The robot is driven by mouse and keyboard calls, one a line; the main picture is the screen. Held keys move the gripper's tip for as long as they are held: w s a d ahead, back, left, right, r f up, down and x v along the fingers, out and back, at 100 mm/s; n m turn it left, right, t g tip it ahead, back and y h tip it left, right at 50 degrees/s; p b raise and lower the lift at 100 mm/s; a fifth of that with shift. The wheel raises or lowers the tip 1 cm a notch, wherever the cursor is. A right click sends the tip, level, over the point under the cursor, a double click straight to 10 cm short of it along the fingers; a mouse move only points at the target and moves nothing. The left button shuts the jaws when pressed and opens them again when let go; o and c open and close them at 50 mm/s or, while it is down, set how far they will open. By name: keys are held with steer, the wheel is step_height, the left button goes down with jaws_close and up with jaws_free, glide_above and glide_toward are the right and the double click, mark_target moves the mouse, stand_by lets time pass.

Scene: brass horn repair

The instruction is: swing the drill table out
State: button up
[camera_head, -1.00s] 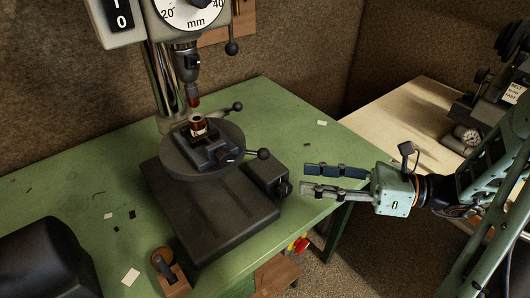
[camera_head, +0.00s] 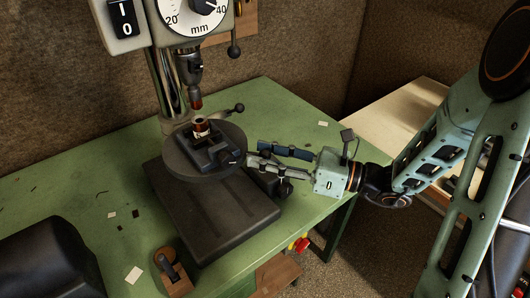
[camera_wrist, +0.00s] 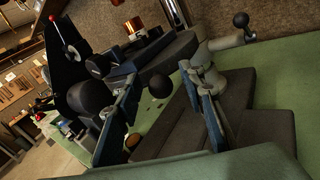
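The drill table (camera_head: 176,160) is a round dark plate on the drill press column, above the press's flat base. A dark vise (camera_head: 211,151) stands on it, holding a small copper-coloured cylinder (camera_head: 201,127). My gripper (camera_head: 254,154) is open at the table's right edge, its two fingers pointing left. In the wrist view a black ball knob (camera_wrist: 160,86) shows between the spread fingers; contact with it is not visible. In the head view that handle is mostly hidden by the fingers. A lever with a black ball (camera_head: 239,107) sits behind the table at the column.
The drill chuck (camera_head: 190,68) hangs just above the copper cylinder. The base (camera_head: 215,215) lies on the green bench (camera_head: 95,190). A small wooden block with a dark piece (camera_head: 172,275) stands at the front. The bench behind the press at right is mostly clear.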

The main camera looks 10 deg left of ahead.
jaws_close()
stand_by(0.3)
steer(key=shift+s+a, duration=0.1)
steer(key=shift+a, duration=0.05)
stand_by(0.3)
